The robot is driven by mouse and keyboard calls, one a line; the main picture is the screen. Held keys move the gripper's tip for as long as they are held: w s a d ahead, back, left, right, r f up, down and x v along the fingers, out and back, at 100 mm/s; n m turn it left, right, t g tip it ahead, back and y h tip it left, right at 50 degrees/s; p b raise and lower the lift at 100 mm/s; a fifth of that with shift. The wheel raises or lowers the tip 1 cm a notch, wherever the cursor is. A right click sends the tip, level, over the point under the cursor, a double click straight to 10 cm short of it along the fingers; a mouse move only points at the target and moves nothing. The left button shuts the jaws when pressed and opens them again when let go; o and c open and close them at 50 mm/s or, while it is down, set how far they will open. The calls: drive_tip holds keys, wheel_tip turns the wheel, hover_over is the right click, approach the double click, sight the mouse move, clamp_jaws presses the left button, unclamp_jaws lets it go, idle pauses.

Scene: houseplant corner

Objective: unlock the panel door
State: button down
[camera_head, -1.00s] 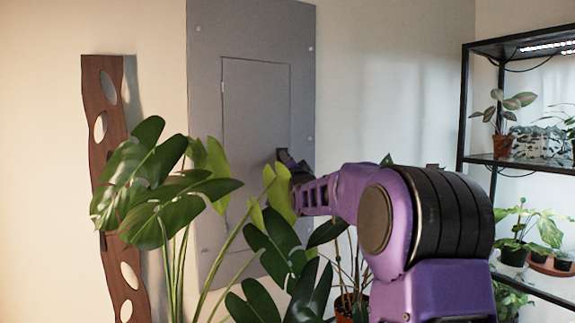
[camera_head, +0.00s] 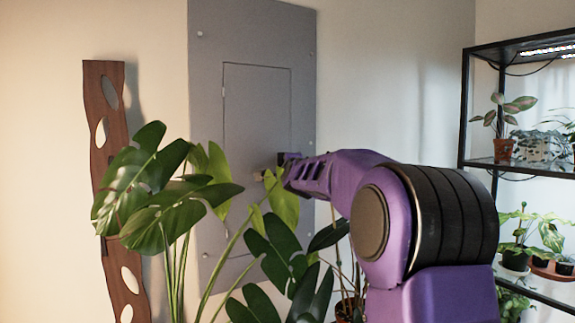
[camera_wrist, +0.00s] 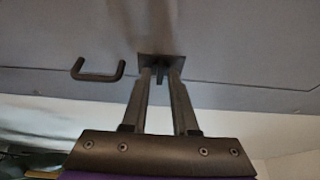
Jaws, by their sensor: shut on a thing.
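The grey panel door (camera_head: 250,110) is set in a grey panel (camera_head: 302,90) on the wall and looks closed. In the wrist view, the door surface (camera_wrist: 60,40) fills the top. A small square dark plate (camera_wrist: 178,60) is on it, with a small dark latch piece (camera_wrist: 160,76) standing out. My gripper (camera_wrist: 160,73) has its two fingers on either side of this piece, shut on it. A dark U-shaped handle (camera_wrist: 97,75) is to the left of the plate. In the head view, leaves and my arm mostly hide the fingertips and latch.
A large leafy plant (camera_head: 165,190) stands before the panel, its leaves close to my wrist. A wavy wooden strip (camera_head: 108,150) hangs at left. A black shelf rack (camera_head: 465,110) with several potted plants stands at right.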

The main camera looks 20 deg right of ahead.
idle(0.4)
drive_tip(key=c, duration=0.9)
unclamp_jaws()
drive_tip(key=shift+c, duration=0.2)
drive_tip(key=shift+s, duration=0.2)
